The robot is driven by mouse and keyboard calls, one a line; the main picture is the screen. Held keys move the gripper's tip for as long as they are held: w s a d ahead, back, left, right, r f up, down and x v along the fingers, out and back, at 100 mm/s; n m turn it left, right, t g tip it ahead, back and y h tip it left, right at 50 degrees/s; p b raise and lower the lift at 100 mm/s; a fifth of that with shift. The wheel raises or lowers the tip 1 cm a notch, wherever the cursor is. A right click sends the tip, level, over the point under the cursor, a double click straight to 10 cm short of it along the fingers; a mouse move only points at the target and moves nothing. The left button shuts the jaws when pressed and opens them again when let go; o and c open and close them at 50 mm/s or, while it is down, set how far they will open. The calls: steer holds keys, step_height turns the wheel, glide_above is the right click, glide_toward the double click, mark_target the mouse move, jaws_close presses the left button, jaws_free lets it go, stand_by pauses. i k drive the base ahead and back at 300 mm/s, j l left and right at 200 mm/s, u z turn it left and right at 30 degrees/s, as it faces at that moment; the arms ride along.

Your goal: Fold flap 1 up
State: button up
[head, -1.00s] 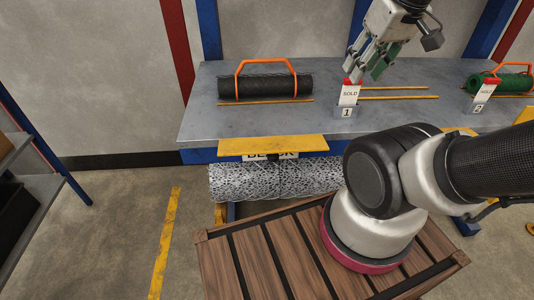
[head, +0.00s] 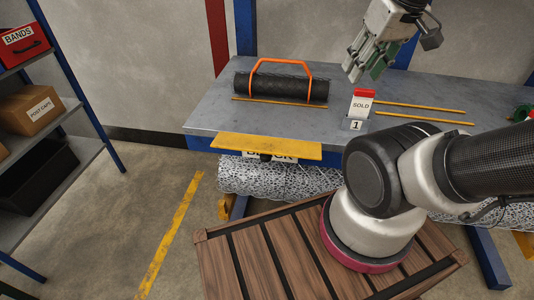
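A small sign marked 1 (head: 355,125) stands at the front of the grey bench top, in the middle of the head view. Its white flap reading SOLD (head: 361,106) is upright, with a red strip along its top. My gripper (head: 365,76) hangs above and behind the sign in the picture, apart from it. Its fingers look spread, with nothing between them. A yellow hinged-looking plate (head: 266,147) sticks out from the bench's front edge, left of the sign, above a partly hidden label.
A black mesh roll (head: 282,87) with an orange handle lies on the bench (head: 210,112), beside yellow rods (head: 420,107). A patterned roll (head: 265,178) hangs under the bench. A shelf with boxes (head: 30,110) stands at left. Open floor lies between.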

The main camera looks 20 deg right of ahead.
mark_target(267, 146)
steer(key=k+j+z, duration=0.25)
steer(key=j, duration=0.25)
steer(key=k+j+z, duration=0.25)
steer(key=k+j, duration=0.1)
steer(key=j, duration=0.05)
